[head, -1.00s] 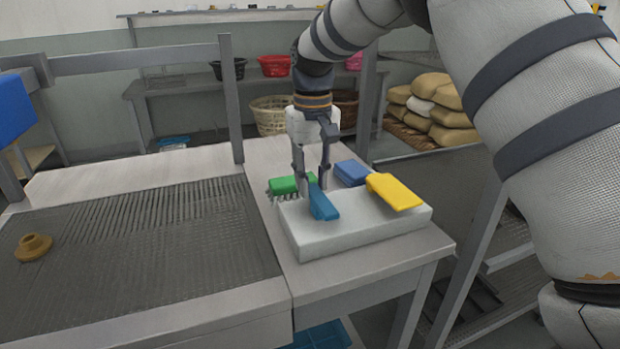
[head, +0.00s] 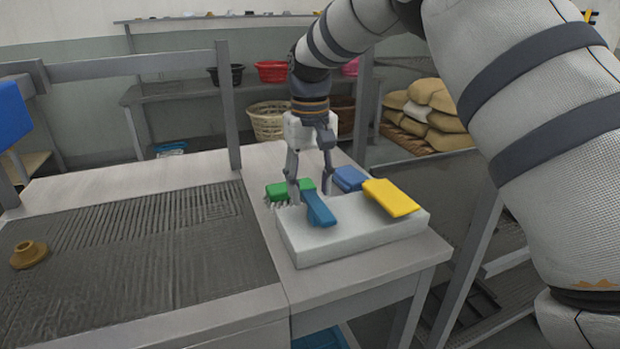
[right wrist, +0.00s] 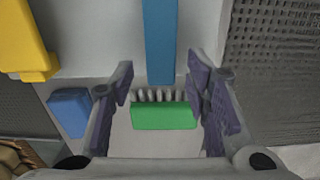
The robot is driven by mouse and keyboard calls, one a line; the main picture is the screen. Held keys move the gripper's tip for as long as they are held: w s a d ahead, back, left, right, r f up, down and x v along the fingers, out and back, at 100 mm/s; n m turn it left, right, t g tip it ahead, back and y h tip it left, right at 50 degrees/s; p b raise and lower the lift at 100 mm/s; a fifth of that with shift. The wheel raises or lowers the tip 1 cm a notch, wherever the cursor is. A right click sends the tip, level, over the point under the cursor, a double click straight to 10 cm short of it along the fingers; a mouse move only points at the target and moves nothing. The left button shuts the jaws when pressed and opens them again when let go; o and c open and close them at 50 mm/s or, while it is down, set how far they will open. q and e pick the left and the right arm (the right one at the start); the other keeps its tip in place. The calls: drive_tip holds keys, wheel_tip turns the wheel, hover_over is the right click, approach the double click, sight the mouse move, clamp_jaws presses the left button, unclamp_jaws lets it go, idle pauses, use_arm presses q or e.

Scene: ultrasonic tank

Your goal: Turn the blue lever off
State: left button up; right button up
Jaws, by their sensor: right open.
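The blue lever (head: 320,209) is a flat bar on the left part of a white box (head: 350,246) on the table. A yellow lever (head: 391,198) sits on the box's right part. My right gripper (head: 311,192) points down at the far end of the blue lever, jaws apart and holding nothing. In the right wrist view the blue lever (right wrist: 160,40) runs down from the top edge and ends about level with the gap between the fingertips (right wrist: 163,80). I cannot tell whether a finger touches it. My left gripper is out of view.
A green brush (head: 279,191) lies behind the box's left side, and a blue block (head: 349,178) lies behind its middle. A ribbed grey basin surface (head: 150,250) with a brown round piece (head: 29,254) is at left. The table behind the brush is clear.

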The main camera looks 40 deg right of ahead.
wheel_tip(320, 180, up, 12)
drive_tip(key=shift+f, duration=0.1)
idle(0.5)
